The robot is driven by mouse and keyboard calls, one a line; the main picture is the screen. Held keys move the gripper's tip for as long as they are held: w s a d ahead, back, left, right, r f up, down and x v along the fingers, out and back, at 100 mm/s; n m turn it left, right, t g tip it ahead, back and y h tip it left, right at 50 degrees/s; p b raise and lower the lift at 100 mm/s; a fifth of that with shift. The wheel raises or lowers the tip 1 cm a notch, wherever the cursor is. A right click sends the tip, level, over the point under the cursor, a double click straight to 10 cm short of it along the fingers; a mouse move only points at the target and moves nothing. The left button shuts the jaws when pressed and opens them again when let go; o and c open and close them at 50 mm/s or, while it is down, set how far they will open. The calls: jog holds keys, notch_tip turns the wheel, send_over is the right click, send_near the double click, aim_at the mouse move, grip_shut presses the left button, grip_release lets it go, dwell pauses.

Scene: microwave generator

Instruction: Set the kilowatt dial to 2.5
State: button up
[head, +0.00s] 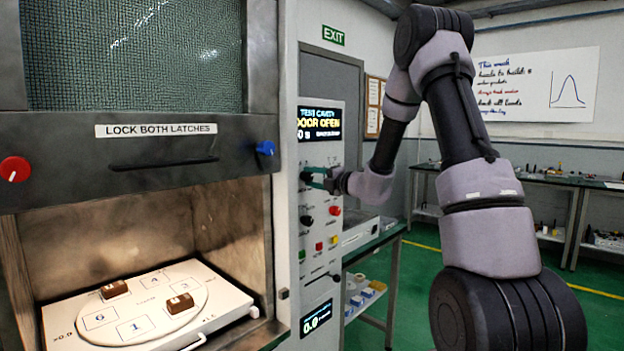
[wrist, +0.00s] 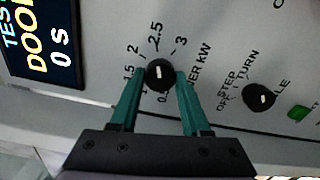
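The kilowatt dial (wrist: 159,76) is a round black knob with a white pointer mark, below an arc of printed numbers including 1.5, 2, 2.5 and 3. In the wrist view its mark stands nearly upright, toward the 2.5 label (wrist: 155,36). My gripper (wrist: 160,74) has one teal finger on each side of the dial, and both fingertips appear to touch its rim. In the head view my gripper (head: 316,178) reaches the upper part of the control panel (head: 321,150), where the fingers partly hide the dial.
A second black knob (wrist: 259,97), labelled for a turntable step, sits right of the dial in the wrist view. The display (head: 320,123) reads DOOR OPEN. The cavity holds a white tray (head: 70,322) with brown blocks. A workbench (head: 590,184) stands at the right.

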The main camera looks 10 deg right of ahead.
jog(key=o, duration=0.4)
jog(key=v, duration=1.1)
